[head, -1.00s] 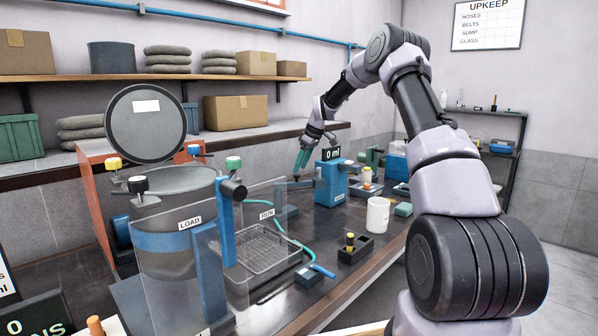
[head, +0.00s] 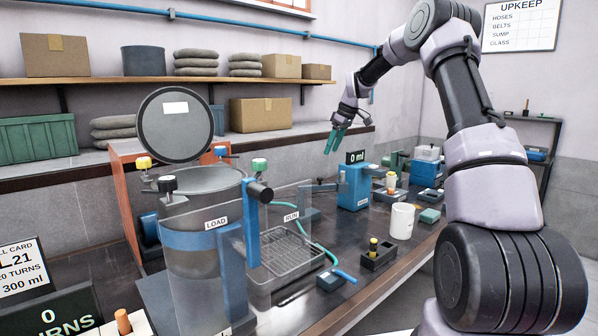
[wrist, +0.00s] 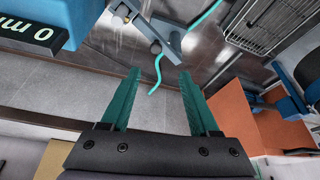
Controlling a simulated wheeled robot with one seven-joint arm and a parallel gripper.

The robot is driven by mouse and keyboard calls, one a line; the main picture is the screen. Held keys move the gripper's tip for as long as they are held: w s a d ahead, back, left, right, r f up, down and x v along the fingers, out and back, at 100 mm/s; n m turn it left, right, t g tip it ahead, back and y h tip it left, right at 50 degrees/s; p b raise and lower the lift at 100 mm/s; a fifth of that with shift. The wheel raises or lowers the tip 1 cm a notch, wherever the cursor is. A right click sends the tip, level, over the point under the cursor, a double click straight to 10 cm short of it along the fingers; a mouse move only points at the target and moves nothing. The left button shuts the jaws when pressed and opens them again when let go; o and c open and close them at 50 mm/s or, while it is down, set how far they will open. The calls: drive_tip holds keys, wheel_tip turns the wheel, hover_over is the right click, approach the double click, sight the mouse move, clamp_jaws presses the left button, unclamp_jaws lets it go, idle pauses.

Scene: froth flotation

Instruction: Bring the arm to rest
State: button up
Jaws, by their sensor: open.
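My gripper (head: 335,141) is raised above the back of the bench in the head view, its teal fingers pointing down. In the wrist view my gripper (wrist: 158,100) has its two teal fingers apart with nothing between them. Beyond the fingertips, the wrist view shows the grey wall and the bench with a teal hose (wrist: 157,74). My arm reaches up from the right of the head view, bends at the top and comes down to the gripper. The gripper touches nothing that I can see.
The blue unit with the 0 ml display (head: 353,188) stands just right of and below my gripper. A clear-walled cell (head: 195,250) and a wire-basket tray (head: 285,255) stand left and front. A white mug (head: 402,221) is on the bench. A shelf (head: 120,82) runs behind.

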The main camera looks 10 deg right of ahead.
drive_tip(key=s+a+r+m+t+h, duration=0.1)
drive_tip(key=s+r+m, duration=0.2)
drive_tip(key=s+r, duration=0.6)
drive_tip(key=s+a+r+m+t+h, duration=0.1)
drive_tip(key=s+r+m, duration=0.3)
drive_tip(key=s, duration=0.9)
drive_tip(key=s+d+f+m+t, duration=0.1)
drive_tip(key=s+m, duration=0.5)
drive_tip(key=s, duration=1.8)
drive_tip(key=shift+s+d+f+m+t+y, duration=0.2)
drive_tip(key=shift+m+t+y, duration=0.2)
drive_tip(key=shift+t, duration=0.2)
drive_tip(key=shift+w, duration=0.1)
